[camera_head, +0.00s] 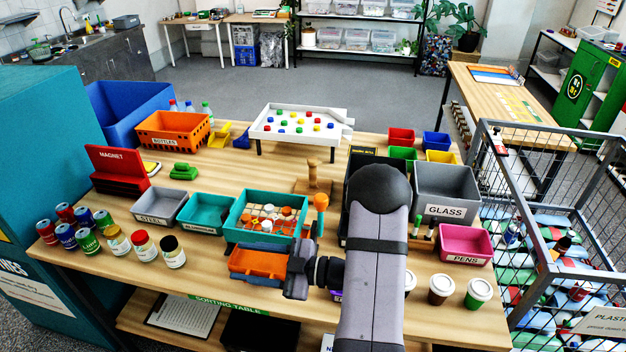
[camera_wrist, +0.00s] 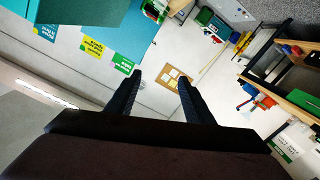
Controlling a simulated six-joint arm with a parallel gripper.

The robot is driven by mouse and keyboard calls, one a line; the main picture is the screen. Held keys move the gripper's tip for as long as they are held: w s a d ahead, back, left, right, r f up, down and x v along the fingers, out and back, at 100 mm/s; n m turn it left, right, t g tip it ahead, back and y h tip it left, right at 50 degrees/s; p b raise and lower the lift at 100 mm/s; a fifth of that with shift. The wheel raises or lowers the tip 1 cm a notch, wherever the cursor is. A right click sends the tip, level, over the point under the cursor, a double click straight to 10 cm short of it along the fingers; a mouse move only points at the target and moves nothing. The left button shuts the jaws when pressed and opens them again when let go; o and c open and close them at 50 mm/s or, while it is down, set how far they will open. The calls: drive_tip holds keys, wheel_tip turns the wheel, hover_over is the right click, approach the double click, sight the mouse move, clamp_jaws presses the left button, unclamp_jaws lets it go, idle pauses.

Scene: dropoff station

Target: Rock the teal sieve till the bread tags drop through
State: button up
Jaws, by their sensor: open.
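The teal sieve (camera_head: 230,228) sits on the table in the head view, left of my arm. It is a square teal frame with a pale grid inside. Several orange and white pieces, seemingly bread tags and caps, lie on the grid. What lies under the sieve is hidden.
Cans and jars (camera_head: 117,242) stand at the left front. The grey glass bin (camera_head: 445,190) is right of my arm.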

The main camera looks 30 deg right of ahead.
sight(325, 205)
drive_tip(key=d+r+t+p, duration=0.25)
drive_tip(key=d+r, duration=0.25)
drive_tip(key=r, duration=0.4)
drive_tip(key=d+r+t+p, duration=0.2)
drive_tip(key=d+r+p, duration=0.3)
drive_tip(key=r, duration=0.5)
drive_tip(key=d+f+m+h+b, duration=0.4)
drive_tip(key=f, duration=0.1)
drive_tip(key=d+f+m+t+h+b, duration=0.1)
drive_tip(key=d+f+m+h+b, duration=0.3)
drive_tip(key=f+m+b, duration=0.1)
drive_tip(key=d+f+m+h+b, duration=0.4)
drive_tip(key=d+f, duration=0.1)
drive_tip(key=shift+w, duration=0.2)
drive_tip(key=shift+w+f+m+h+b, duration=0.2)
drive_tip(key=shift+w+m+h+b, duration=0.15)
drive_tip(key=shift+m, duration=0.15)
drive_tip(key=shift+w+r+p, duration=0.15)
drive_tip(key=shift+w+p, duration=0.2)
drive_tip(key=shift+w, duration=0.15)
drive_tip(key=w+p, duration=0.2)
drive_tip(key=w, duration=0.4)
drive_tip(key=shift+w, duration=0.1)
clamp_jaws()
